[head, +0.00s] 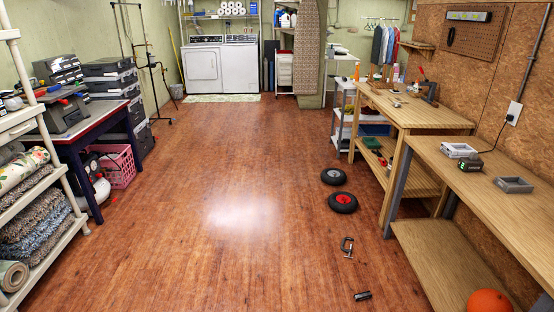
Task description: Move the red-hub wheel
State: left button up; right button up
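The red-hub wheel (343,202) lies flat on the wooden floor, right of the middle, with its black tyre around a red centre. A second wheel with a grey hub (333,176) lies flat just behind it. The two wheels are close together, with a small gap or near contact that I cannot tell exactly. Neither of my grippers shows in the head view.
A C-clamp (347,247) and a small black object (362,296) lie on the floor nearer me. Wooden workbenches (440,115) stand along the right, with an orange ball (489,301) on a low shelf. A blue-legged table (80,125) stands left. The middle floor is clear.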

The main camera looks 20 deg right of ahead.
aim_at(340, 202)
jog(key=i+l+z, duration=0.25)
jog(key=i, duration=0.6)
jog(key=i+z, duration=0.25)
jog(key=i, duration=0.6)
jog(key=i+z, duration=0.1)
jog(key=i, duration=0.65)
jog(key=i+j, duration=0.1)
jog(key=i, duration=0.7)
jog(key=i+z, duration=0.15)
jog(key=i, duration=0.6)
